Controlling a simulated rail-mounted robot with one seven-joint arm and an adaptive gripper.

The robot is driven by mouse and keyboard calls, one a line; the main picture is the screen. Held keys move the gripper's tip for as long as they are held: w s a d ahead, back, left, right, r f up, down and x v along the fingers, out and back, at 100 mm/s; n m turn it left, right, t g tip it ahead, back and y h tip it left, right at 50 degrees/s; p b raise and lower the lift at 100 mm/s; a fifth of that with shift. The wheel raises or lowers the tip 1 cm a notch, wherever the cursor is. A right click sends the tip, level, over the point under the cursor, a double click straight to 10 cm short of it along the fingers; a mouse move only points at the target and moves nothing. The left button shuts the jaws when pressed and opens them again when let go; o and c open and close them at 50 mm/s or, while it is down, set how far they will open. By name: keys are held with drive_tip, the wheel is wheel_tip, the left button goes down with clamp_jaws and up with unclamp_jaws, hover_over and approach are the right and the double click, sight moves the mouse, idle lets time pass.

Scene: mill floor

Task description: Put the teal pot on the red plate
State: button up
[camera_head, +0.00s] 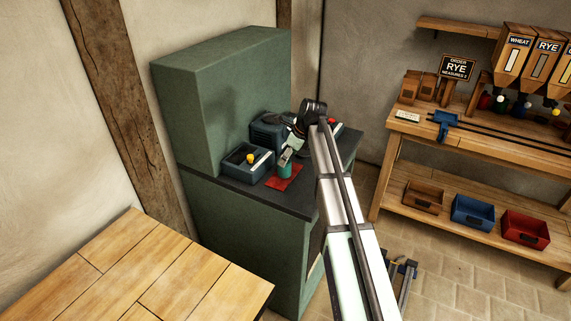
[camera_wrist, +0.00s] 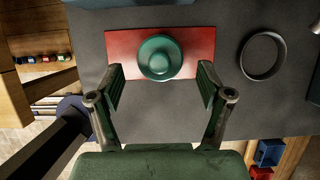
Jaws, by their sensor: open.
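The teal pot (camera_wrist: 160,57) is round, seen from above with its lid-like top. It stands upright on the red plate (camera_wrist: 120,46), near the plate's middle. In the head view the pot (camera_head: 285,171) also shows on the red plate (camera_head: 275,183), on the dark counter. My gripper (camera_wrist: 161,72) is open, with one finger to each side of the pot in the picture and a gap between each finger and the pot. In the head view my gripper (camera_head: 287,156) is just above the pot and hides part of it. I cannot tell its exact height.
A dark ring (camera_wrist: 244,58) lies on the counter (camera_wrist: 285,105) right of the plate. A grey-blue bin with a yellow knob (camera_head: 245,165) stands left of the plate, and another box (camera_head: 266,132) behind. A green cabinet wall (camera_head: 190,105) rises at the back left.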

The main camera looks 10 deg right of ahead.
drive_tip(key=b+v, duration=0.1)
drive_tip(key=v, duration=0.7)
